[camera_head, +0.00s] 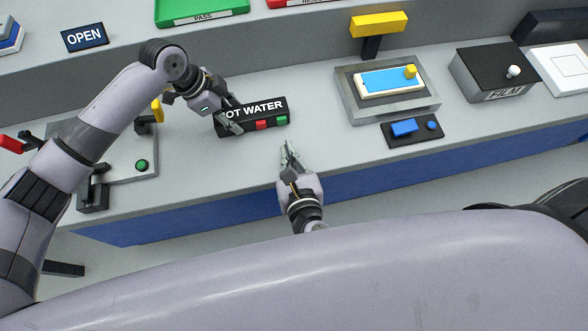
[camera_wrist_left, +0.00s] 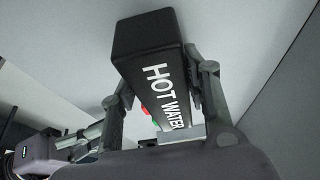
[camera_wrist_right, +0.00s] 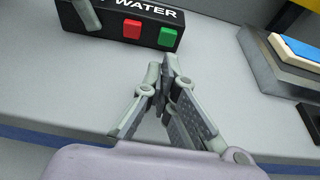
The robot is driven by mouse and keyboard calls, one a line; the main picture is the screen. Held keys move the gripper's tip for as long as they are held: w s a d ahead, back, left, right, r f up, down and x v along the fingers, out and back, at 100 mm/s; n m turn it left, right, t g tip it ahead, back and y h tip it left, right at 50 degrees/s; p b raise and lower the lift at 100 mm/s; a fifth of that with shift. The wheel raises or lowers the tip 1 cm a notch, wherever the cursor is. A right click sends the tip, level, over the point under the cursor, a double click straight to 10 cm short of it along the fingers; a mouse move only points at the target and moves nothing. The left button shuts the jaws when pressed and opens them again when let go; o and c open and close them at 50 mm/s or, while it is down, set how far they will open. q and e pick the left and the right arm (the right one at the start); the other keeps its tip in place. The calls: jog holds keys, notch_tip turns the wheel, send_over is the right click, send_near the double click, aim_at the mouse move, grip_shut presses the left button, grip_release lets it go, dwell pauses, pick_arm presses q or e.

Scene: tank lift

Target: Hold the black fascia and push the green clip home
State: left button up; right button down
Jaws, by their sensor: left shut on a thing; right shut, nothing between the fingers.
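The black fascia (camera_head: 272,116), marked HOT WATER, lies on the bench; it also shows in the left wrist view (camera_wrist_left: 146,38) and the right wrist view (camera_wrist_right: 152,14). The green clip (camera_head: 282,121) is at the right end of its front face, beside a red one (camera_head: 261,125); the green clip shows clearly in the right wrist view (camera_wrist_right: 167,37). My left gripper (camera_head: 228,115) is shut on the fascia near its left end. My right gripper (camera_head: 289,150) is shut and empty, in front of the fascia's right end and apart from it. How deep the clip sits is unclear.
A fixture with a blue-topped plate (camera_head: 390,81) stands right of the fascia, with a small black block (camera_head: 412,130) before it. A black FILM box (camera_head: 492,72) is further right. A grey panel with a green button (camera_head: 142,165) is at the left. Bench ahead of the fascia is clear.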

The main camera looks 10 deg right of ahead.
pick_arm(q)
jog(key=shift+w+a, duration=0.1)
pick_arm(e)
jog(key=v, duration=0.6)
jog(key=shift+s, duration=0.3)
pick_arm(q)
jog(key=o, duration=1)
